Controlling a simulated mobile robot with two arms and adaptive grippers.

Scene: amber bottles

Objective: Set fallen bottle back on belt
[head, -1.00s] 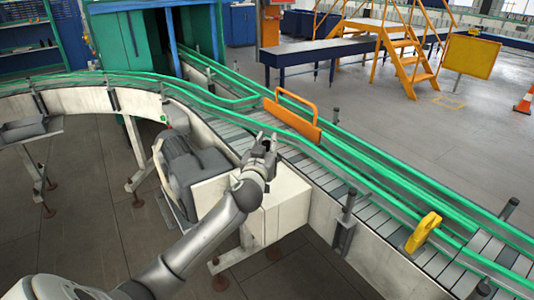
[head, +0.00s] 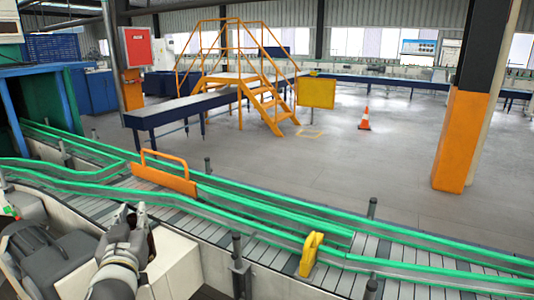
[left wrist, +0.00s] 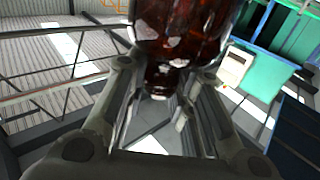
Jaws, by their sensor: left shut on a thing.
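A dark red-brown, glassy amber bottle (left wrist: 180,35) fills the top middle of the left wrist view. Pale patches show on its surface, and its upper part is cut off by the frame. My left gripper (head: 132,214) is shut on it, with a finger on either side of the bottle in the left wrist view (left wrist: 165,95). In the head view the gripper is at the near side of the conveyor belt (head: 270,252), close to the near green rail. The bottle is hard to make out there. My right gripper is not in view.
Green guide rails (head: 250,212) run along both sides of the belt. An orange plate with a handle (head: 165,178) stands across the belt, beyond my gripper. A yellow clamp (head: 311,254) sits on the near rail to the right. The belt between them looks clear.

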